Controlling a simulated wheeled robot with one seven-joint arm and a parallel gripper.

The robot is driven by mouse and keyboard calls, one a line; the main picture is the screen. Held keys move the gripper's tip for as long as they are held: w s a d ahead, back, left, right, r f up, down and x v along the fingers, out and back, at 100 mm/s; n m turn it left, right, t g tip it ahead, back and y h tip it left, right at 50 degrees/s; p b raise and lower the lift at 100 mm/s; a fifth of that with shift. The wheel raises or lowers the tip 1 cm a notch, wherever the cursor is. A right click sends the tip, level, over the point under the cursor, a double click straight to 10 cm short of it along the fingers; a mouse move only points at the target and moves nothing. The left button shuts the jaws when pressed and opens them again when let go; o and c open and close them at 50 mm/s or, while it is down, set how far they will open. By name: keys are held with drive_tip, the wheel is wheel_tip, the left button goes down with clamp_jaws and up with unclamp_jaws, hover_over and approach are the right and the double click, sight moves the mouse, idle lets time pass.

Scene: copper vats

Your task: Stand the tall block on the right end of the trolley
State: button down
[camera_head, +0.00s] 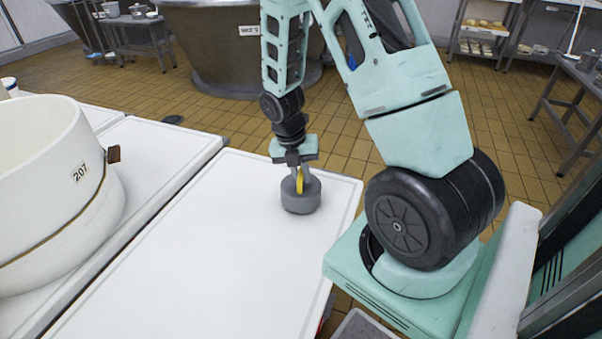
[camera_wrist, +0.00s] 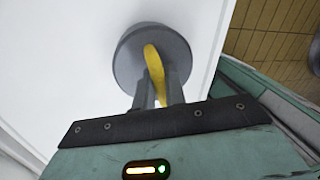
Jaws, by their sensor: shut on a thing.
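My gripper (camera_head: 299,176) points down near the right end of the white top (camera_head: 205,265), which may be the trolley. Its two grey fingers are shut on a slim, curved yellow piece (camera_wrist: 152,60). A squat round grey body (camera_head: 301,203) is directly below the fingers, close to the right edge of the top. The yellow piece overlaps this grey body in both views; I cannot tell whether they are joined, or whether the grey body touches the top. I see no plain tall block.
A big white round vat labelled 207 (camera_head: 60,215) stands at the left on adjoining white tops. A copper vat (camera_head: 225,50) stands on the tiled floor behind. Shelves (camera_head: 485,30) and a metal table (camera_head: 575,85) are at the back right. The white top's middle is clear.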

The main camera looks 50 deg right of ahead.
drive_tip(key=shift+f, duration=0.6)
idle(0.6)
drive_tip(key=c, duration=1.4)
unclamp_jaws()
drive_tip(key=shift+o, duration=0.2)
wheel_tip(320, 180, up, 7)
drive_tip(key=p, duration=0.7)
drive_tip(key=shift+p, duration=0.3)
